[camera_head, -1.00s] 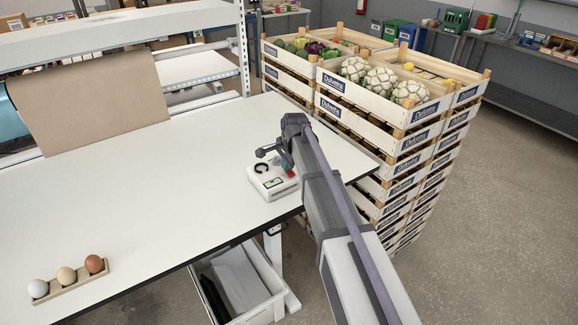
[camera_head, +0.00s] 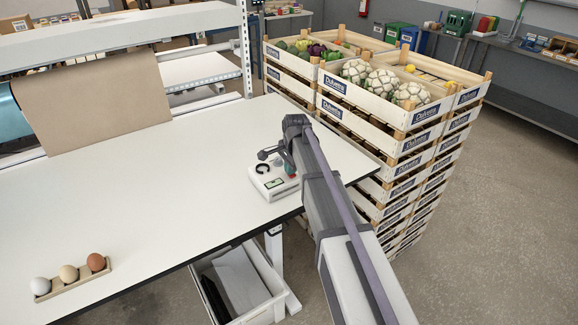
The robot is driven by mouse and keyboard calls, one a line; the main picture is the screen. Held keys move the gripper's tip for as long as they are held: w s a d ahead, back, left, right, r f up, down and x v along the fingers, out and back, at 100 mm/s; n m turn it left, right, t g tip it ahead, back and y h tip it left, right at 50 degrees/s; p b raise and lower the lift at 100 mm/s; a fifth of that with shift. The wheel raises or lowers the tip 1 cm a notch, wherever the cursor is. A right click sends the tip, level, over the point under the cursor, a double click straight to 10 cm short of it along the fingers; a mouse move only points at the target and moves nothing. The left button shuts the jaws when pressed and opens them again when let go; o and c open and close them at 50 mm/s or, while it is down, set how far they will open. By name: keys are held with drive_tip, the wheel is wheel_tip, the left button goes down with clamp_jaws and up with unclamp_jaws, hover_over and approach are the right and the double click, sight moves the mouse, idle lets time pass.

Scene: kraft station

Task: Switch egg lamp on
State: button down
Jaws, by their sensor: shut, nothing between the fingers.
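The egg lamp (camera_head: 273,187) is a small white box near the right end of the white table. It has a black ring on top, a green-edged label or switch on its front part and a red part at its right side. My gripper (camera_head: 264,155) is shut and empty. In the picture it sits just above the lamp's back edge; I cannot tell whether it touches the lamp. My arm comes in from the lower right and covers the area right of the lamp.
A wooden holder (camera_head: 73,282) with three eggs lies at the table's front left. Brown paper (camera_head: 92,92) hangs at the back left. Stacked crates (camera_head: 385,130) with vegetables stand right of the table. The table's middle is clear. A grey bin (camera_head: 236,285) is below.

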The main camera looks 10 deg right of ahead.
drive_tip(key=shift+r, duration=0.1)
wheel_tip(320, 180, up, 14)
drive_tip(key=s+d+p, duration=0.1)
drive_tip(key=s+p, duration=0.1)
drive_tip(key=p, duration=1.1)
drive_tip(key=shift+s+f+p, duration=0.2)
drive_tip(key=shift+s+p, duration=0.2)
drive_tip(key=shift+w, duration=0.1)
drive_tip(key=shift+w+a+r+t, duration=0.15)
drive_tip(key=shift+w+t, duration=0.15)
drive_tip(key=shift+w, duration=0.3)
